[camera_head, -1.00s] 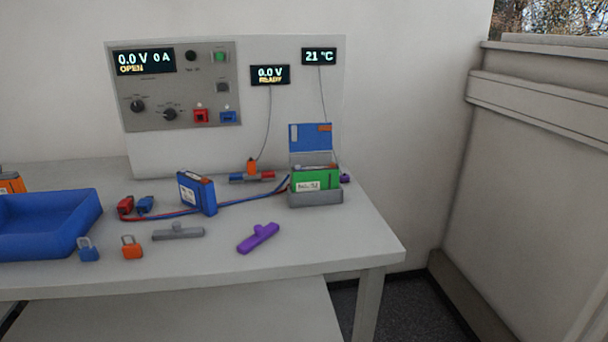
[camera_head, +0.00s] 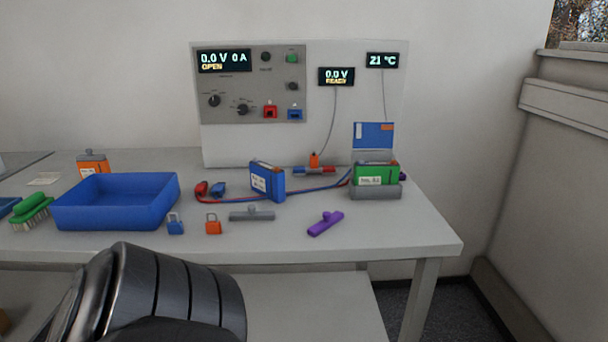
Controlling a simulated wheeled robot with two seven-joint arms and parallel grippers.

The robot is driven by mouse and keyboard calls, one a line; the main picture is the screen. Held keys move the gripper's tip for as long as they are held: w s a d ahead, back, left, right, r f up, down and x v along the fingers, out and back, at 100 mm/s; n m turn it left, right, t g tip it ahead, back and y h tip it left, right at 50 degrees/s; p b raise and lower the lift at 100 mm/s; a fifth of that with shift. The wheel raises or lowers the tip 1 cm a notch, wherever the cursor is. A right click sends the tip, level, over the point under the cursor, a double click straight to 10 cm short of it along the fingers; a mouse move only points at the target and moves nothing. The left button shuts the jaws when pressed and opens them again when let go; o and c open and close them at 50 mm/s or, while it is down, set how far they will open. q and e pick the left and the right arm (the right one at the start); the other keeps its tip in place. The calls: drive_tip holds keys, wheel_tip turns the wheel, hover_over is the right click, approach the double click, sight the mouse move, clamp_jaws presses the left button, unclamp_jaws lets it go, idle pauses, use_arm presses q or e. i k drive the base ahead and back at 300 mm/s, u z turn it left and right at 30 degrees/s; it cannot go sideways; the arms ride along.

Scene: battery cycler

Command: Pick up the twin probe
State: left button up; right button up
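The twin probe (camera_head: 314,162) is at the back of the table below the small "0.0 V READY" display (camera_head: 336,76). It has an orange upright grip on a bar with a red end and a blue end, and a thin cable runs from it up to that display. No gripper is near it. A dark ribbed part of my own arm fills the bottom left of the head view. Neither of my grippers is in view.
A grey holder (camera_head: 375,192) with a green pack stands right. A purple tool (camera_head: 325,223), grey bar (camera_head: 251,214), two padlocks and blue tray (camera_head: 115,201) lie further forward.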

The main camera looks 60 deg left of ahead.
sight(314, 168)
drive_tip(key=z, duration=0.05)
drive_tip(key=k, duration=0.45)
drive_tip(key=u, duration=1.1)
